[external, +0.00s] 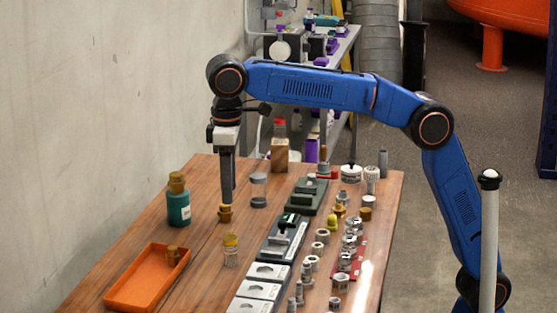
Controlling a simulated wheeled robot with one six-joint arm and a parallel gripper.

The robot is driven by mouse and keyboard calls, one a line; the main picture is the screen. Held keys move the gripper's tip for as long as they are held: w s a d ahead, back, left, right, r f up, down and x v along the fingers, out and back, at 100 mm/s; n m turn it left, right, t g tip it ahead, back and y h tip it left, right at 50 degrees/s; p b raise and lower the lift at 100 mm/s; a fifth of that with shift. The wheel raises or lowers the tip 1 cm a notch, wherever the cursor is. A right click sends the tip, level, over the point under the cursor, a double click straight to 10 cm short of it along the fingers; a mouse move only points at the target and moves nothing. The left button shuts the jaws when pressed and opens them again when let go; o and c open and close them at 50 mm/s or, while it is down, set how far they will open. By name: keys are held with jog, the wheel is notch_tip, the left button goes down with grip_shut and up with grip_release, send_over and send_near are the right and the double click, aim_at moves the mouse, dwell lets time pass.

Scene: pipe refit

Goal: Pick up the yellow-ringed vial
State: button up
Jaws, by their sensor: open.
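The yellow-ringed vial (230,256) stands upright on the wooden table, a small clear vial with a yellow band near its top. My gripper (227,198) points straight down, behind the vial in the picture and apart from it. It is open, though its fingers overlap in this view and the gap between them does not show. A small brass fitting (225,214) stands on the table just below the fingertips; I cannot tell whether they touch it.
A teal bottle (178,207) and an orange tray (132,285) with a brass piece (173,255) are left of the vial. To the right are a dark block (283,236), white plates (256,289) and several metal fittings. A grey cylinder (259,202) stands behind.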

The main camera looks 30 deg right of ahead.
send_near(230, 249)
jog(key=f, duration=0.3)
jog(key=w+d+f, duration=0.1)
jog(key=f, duration=0.1)
jog(key=shift+w+f, duration=0.1)
jog(key=shift+f, duration=0.2)
jog(key=shift+w+a+f, duration=0.1)
jog(key=shift+w+f, duration=0.05)
jog(key=shift+f, duration=2.55)
jog(key=c, duration=1.1)
